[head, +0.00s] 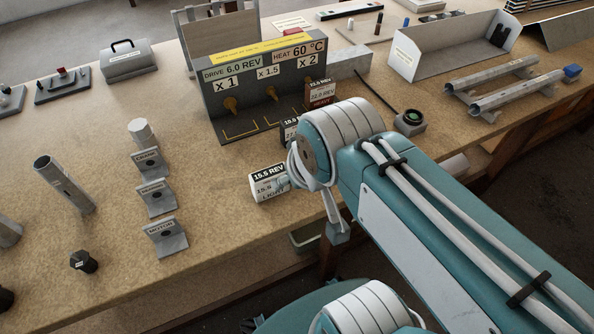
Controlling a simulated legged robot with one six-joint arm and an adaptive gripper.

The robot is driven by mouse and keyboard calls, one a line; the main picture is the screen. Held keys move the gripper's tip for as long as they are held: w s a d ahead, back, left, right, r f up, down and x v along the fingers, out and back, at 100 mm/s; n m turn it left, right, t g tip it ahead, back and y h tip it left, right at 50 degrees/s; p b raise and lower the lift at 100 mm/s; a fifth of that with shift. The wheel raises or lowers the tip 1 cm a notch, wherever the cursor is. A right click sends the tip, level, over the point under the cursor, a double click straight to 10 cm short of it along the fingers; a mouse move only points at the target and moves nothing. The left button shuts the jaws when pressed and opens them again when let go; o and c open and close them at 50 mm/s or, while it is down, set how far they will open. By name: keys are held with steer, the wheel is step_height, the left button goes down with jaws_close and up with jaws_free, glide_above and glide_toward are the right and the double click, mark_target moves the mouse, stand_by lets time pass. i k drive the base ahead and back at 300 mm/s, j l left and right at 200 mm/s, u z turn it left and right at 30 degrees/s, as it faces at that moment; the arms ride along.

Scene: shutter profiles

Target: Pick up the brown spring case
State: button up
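The brown spring case (321,93), labelled HEAVY, stands upright at the right end of the grey drive panel (262,85), behind the end of my arm. A black case (289,132) stands in front of it, partly hidden by my arm. A white case (268,184), labelled LIGHT, lies nearer the table's front edge, just left of my wrist. Part of my gripper (336,222) shows below the wrist, near the table edge and nearer the camera than the brown case. Its fingers are mostly hidden, and I cannot tell whether it is open or shut.
A small device with a green-lit lens (412,120) is right of the brown case. A white open tray (455,48) and metal profiles (516,90) lie further right.

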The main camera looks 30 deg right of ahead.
mark_target(321, 92)
steer(key=i+l, duration=0.1)
steer(key=l, duration=0.35)
steer(key=i+l, duration=0.1)
steer(key=l, duration=0.75)
steer(key=i, duration=0.05)
